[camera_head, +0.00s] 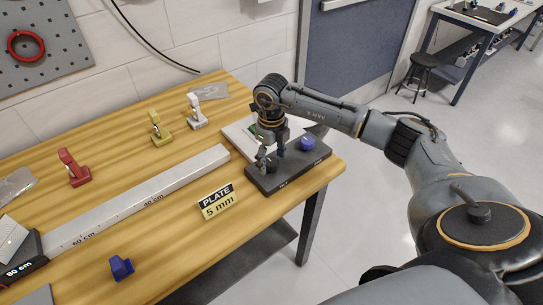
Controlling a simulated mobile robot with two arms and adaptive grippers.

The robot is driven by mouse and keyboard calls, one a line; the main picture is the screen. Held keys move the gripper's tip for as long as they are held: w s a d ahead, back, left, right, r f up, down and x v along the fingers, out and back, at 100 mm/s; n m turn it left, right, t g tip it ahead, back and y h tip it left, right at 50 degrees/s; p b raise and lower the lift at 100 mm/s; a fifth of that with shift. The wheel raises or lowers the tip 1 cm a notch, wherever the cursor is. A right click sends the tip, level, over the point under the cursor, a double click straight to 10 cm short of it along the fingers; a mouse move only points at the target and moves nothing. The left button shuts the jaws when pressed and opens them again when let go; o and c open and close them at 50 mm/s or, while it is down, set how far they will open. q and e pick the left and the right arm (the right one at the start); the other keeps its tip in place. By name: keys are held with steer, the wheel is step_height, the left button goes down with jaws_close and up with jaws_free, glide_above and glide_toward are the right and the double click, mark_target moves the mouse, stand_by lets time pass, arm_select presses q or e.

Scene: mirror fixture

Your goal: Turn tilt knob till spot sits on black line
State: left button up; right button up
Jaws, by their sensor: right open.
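A dark fixture base (289,172) sits at the right end of the wooden table. A blue knob (308,143) stands on its right part. A black knob (270,166) stands on its left part, under my right gripper (271,157). The gripper points down and is open, with its fingers close around or just above the black knob; I cannot tell if they touch it. A pale plate (240,135) lies behind, partly hidden by the gripper. I cannot make out a light spot or a black line. My left gripper is not in view.
A long rail (140,197) with cm marks crosses the wooden table (165,240). A "PLATE 5 mm" sign (217,201) stands nearby. Red (74,168), yellow (159,127) and white (196,112) pieces stand behind the rail; a blue piece (121,267) is in front.

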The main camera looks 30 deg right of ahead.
steer(key=shift+f, duration=0.1)
steer(key=c, duration=1.1)
steer(key=shift+c, duration=0.2)
steer(key=shift+m, duration=0.3)
steer(key=m, duration=0.2)
steer(key=shift+m+b, duration=0.3)
steer(key=shift+b, duration=0.1)
steer(key=m, duration=0.4)
steer(key=shift+m, duration=0.3)
steer(key=m, duration=0.4)
steer(key=shift+b, duration=0.35)
steer(key=shift+m, duration=2)
